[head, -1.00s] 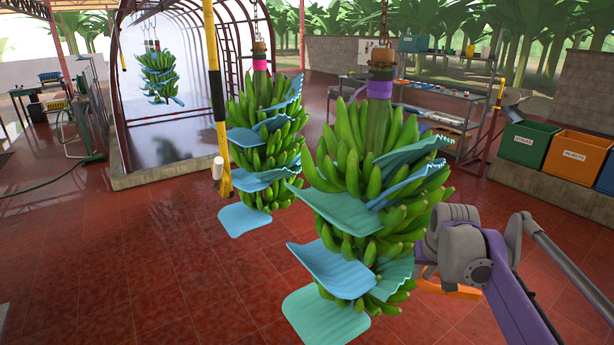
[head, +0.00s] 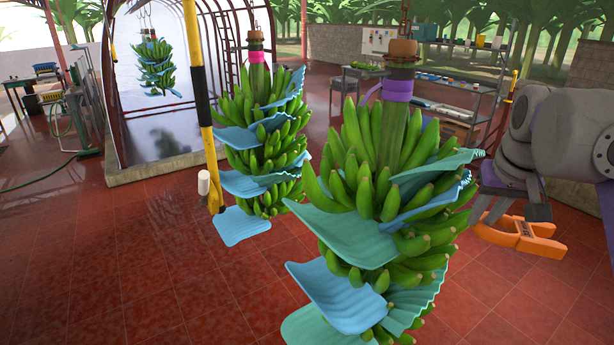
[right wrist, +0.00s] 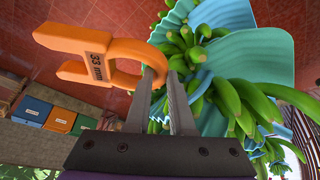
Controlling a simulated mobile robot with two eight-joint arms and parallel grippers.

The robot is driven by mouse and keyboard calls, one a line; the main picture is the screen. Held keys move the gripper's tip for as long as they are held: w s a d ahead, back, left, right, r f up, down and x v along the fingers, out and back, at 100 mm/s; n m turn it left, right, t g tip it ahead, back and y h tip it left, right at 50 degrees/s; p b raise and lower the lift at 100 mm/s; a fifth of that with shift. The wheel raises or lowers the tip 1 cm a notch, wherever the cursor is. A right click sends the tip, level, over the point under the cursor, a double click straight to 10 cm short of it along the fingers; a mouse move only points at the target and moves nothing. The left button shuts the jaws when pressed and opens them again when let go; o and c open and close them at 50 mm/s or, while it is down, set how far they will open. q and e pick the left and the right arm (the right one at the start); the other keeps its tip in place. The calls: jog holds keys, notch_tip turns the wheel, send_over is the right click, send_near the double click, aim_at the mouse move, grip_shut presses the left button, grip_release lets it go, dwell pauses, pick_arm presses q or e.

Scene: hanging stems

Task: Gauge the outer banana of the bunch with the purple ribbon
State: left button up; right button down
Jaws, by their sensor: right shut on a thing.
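The bunch with the purple ribbon (head: 397,90) hangs nearest, with green bananas (head: 385,150) in tiers and blue pads (head: 350,235) between them. My right gripper (head: 508,208) is just right of this bunch. It is shut on an orange gauge (head: 522,237), a forked piece with a rounded loop and a dark size label. In the right wrist view, the fingers (right wrist: 163,98) grip the loop side of the gauge (right wrist: 88,57), and its open prongs point left, away from the bananas (right wrist: 235,100). The gauge appears apart from the fruit. My left gripper is not in view.
A second bunch with a pink ribbon (head: 256,57) hangs to the left behind. A yellow and black post (head: 203,105) stands beside it. Another bunch (head: 154,68) hangs farther back. Shelves (head: 455,90) stand behind. The red tiled floor (head: 150,250) at left is open.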

jog(key=shift+s, duration=0.4)
jog(key=shift+w, duration=0.1)
jog(key=shift+a, duration=0.25)
jog(key=s+a, duration=0.6)
jog(key=a, duration=0.2)
jog(key=shift+a, duration=0.35)
dwell(0.5)
